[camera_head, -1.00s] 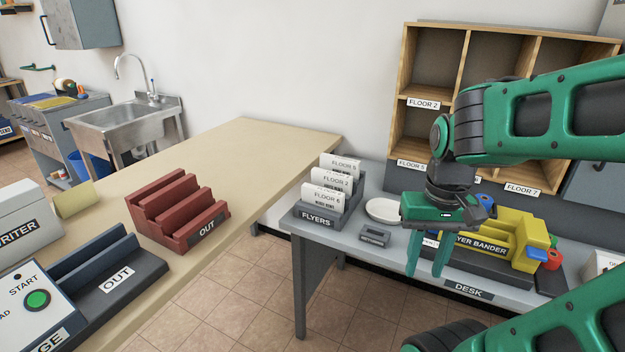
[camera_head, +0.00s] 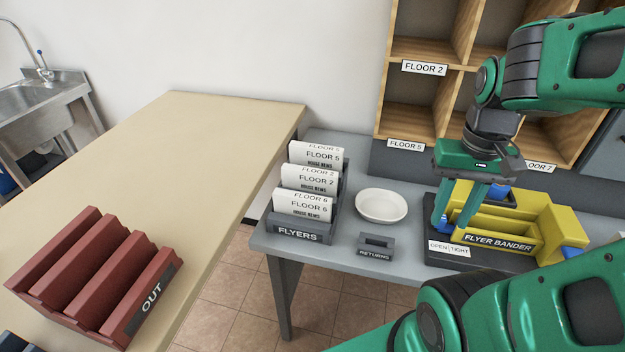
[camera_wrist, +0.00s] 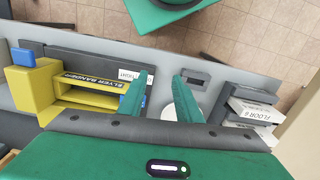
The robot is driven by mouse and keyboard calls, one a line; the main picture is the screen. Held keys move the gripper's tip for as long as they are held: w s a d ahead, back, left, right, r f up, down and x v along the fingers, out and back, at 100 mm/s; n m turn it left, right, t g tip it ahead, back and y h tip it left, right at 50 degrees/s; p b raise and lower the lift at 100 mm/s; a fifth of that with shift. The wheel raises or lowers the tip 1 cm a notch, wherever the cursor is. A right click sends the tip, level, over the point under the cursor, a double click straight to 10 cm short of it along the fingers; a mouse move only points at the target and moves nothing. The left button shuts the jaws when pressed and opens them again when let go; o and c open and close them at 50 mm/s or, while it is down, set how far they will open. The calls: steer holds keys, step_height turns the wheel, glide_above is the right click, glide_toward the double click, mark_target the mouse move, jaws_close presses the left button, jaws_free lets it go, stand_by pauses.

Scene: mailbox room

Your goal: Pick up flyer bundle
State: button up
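Several white flyer bundles stand upright in the grey FLYERS rack (camera_head: 297,235) on the desk. The front one is the FLOOR 6 bundle (camera_head: 304,204), with the FLOOR 2 bundle (camera_head: 311,178) and the FLOOR 5 bundle (camera_head: 317,155) behind it. In the wrist view the FLOOR 6 bundle (camera_wrist: 250,111) shows at the right. My gripper (camera_head: 462,212) is open and empty, fingers pointing down, right of the rack and beside the yellow flyer bander (camera_head: 550,232). In the wrist view my gripper (camera_wrist: 160,98) shows a clear gap between its fingers.
A white bowl (camera_head: 381,206) and a small grey RETURNS holder (camera_head: 376,244) stand between the rack and the bander. Wooden pigeonholes (camera_head: 424,68) rise behind the desk. A beige table (camera_head: 190,140) with a red OUT rack (camera_head: 95,280) is at left.

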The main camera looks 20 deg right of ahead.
steer(key=shift+o, duration=0.9)
steer(key=shift+a, duration=0.1)
steer(key=shift+o, duration=0.5)
steer(key=shift+s+r, duration=0.25)
steer(key=shift+s, duration=0.05)
steer(key=m+t+y, duration=0.3)
steer(key=m, duration=1.6)
glide_toward(310, 170)
steer(key=shift+w+a+f, duration=0.35)
steer(key=shift+w+f, duration=0.1)
steer(key=shift+f, duration=0.25)
steer(key=shift+d+x, duration=0.2)
steer(key=shift+x, duration=3)
steer(key=shift+s+f, duration=0.1)
steer(key=shift+f, duration=0.2)
steer(key=shift+c, duration=0.7)
